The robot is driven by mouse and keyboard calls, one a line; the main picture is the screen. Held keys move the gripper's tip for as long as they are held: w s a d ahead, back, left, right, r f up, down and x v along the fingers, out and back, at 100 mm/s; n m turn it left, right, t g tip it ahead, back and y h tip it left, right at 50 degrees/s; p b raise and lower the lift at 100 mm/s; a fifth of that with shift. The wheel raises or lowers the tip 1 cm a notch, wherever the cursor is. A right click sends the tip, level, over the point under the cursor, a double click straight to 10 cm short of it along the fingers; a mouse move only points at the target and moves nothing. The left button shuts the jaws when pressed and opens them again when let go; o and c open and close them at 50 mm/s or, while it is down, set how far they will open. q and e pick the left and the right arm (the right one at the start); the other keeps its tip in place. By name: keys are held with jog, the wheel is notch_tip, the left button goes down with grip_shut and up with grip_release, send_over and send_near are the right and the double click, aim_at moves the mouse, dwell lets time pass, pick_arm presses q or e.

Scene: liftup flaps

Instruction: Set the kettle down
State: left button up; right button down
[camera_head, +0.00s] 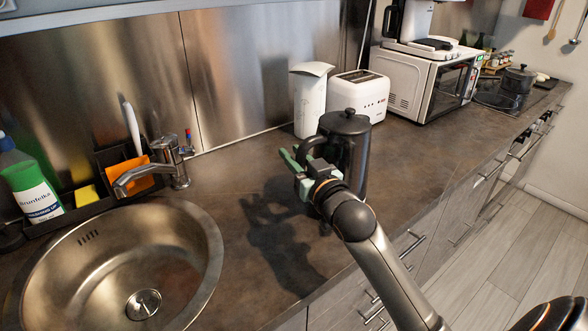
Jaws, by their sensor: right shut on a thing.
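The kettle (348,146) is a dark, upright cylinder with a lidded top and knob, and its handle is on the left side. My right gripper (296,160), with green fingers, is shut on the kettle's handle. The kettle is over the dark countertop (230,180), right of the sink. My wrist and arm cover its lower part, so I cannot tell whether its base touches the counter. My left gripper is not in view.
A round steel sink (209,240) and faucet (165,165) are at left. The counter between sink and kettle is clear.

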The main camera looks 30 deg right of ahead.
notch_tip(320, 180, down, 3)
jog(key=shift+r, duration=0.15)
jog(key=c, duration=0.7)
grip_release()
jog(key=shift+s, duration=0.15)
jog(key=s, duration=0.4)
jog(key=s+a, duration=0.1)
jog(key=s, duration=0.3)
jog(key=s+b, duration=0.1)
jog(key=s, duration=0.2)
jog(key=shift+s+a+f, duration=0.15)
jog(key=shift+s+f, duration=0.1)
jog(key=shift+s, duration=0.15)
